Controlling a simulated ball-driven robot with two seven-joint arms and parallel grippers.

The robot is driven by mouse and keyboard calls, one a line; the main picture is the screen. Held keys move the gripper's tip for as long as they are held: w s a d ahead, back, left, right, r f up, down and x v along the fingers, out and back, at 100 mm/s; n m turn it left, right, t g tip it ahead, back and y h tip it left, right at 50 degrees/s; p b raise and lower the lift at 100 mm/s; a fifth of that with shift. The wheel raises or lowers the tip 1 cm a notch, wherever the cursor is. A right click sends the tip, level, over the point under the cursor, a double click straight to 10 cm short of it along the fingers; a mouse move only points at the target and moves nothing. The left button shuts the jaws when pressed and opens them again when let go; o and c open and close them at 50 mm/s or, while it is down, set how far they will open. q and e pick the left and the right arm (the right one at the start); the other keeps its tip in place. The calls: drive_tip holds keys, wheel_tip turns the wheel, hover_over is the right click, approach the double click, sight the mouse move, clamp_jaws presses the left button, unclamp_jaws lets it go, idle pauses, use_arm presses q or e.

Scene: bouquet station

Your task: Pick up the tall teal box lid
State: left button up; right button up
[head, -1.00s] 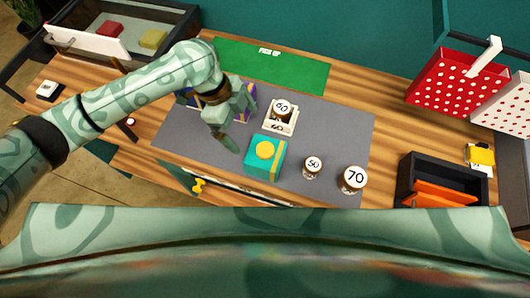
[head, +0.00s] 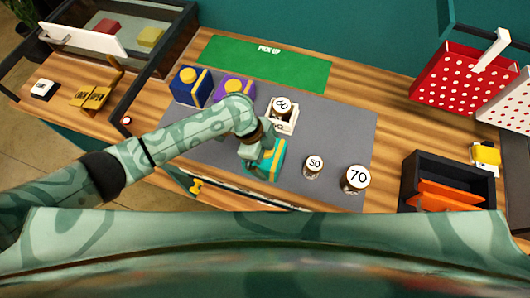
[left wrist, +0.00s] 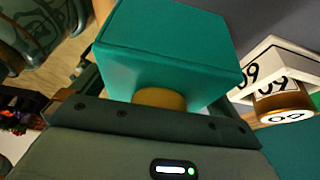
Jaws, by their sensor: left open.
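The teal box (head: 276,160) with a yellow ribbon stands near the front edge of the grey mat, and my left gripper (head: 250,160) is over it, covering much of its top. In the left wrist view the teal lid (left wrist: 170,45) is large and close, with its round yellow knob (left wrist: 160,98) right in front of the gripper's palm. My left gripper is open, and its fingers are mostly hidden behind the palm and box. I cannot tell whether they touch the lid. My right gripper is in neither view.
A white scale (head: 287,122) bearing a 60 jar (head: 281,106) stands close behind the teal box. The 50 jar (head: 314,166) and 70 jar (head: 355,179) stand to its right. A blue box (head: 188,88) and purple box (head: 234,88) stand at the back left, near the green pick-up mat (head: 265,65).

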use_arm(q)
drive_tip(key=c, duration=0.7)
drive_tip(key=shift+r, duration=0.1)
